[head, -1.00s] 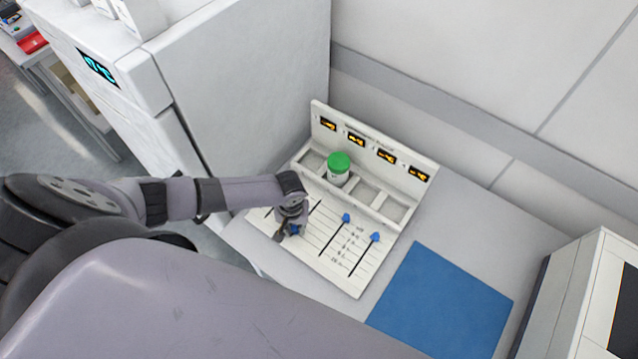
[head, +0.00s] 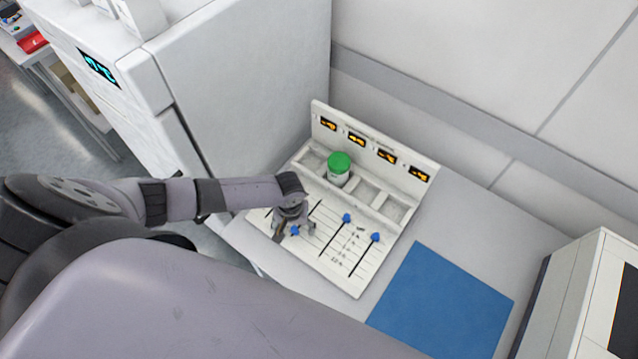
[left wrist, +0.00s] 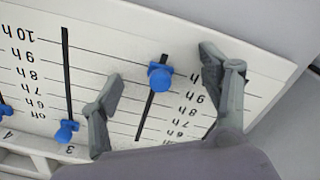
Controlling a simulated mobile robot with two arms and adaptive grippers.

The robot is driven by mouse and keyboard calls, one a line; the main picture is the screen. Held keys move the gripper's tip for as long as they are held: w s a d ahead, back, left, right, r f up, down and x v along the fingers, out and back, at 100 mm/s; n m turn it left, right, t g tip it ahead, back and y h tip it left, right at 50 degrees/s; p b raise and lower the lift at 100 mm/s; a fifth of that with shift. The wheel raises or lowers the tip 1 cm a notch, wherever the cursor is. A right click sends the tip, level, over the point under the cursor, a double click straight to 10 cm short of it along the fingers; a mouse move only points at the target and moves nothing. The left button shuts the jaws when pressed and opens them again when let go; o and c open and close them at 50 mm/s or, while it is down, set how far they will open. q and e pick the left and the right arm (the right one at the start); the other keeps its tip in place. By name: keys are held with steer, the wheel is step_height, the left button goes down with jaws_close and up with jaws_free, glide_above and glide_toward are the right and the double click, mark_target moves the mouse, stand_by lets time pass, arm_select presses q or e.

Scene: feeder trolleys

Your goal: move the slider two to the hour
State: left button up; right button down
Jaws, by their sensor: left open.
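The white slider panel (head: 325,250) shows blue knobs on black slots with hour marks. The blue knob of slider two (left wrist: 160,77) is near the 10 h end of its slot, around the 9 to 10 h marks; the exact mark is unclear. It also shows in the head view (head: 294,230). My left gripper (head: 296,234) is open over the panel, its fingers on either side of this knob and apart from it in the left wrist view. The knob of slider three (left wrist: 67,131) is at the off end. My right gripper is not in view.
A green-lidded white jar (head: 339,169) stands in a compartment behind the sliders. Small orange displays line the panel's upright back. A tall white cabinet (head: 245,85) stands to the left. A blue mat (head: 440,300) lies clear to the right, beside a white device (head: 575,295).

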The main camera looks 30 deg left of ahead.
mark_target(294, 227)
arm_select(q)
step_height(294, 227, up, 2)
steer(key=shift+w+r+p, duration=0.1)
steer(key=shift+p, duration=0.25)
steer(key=shift+r, duration=1.95)
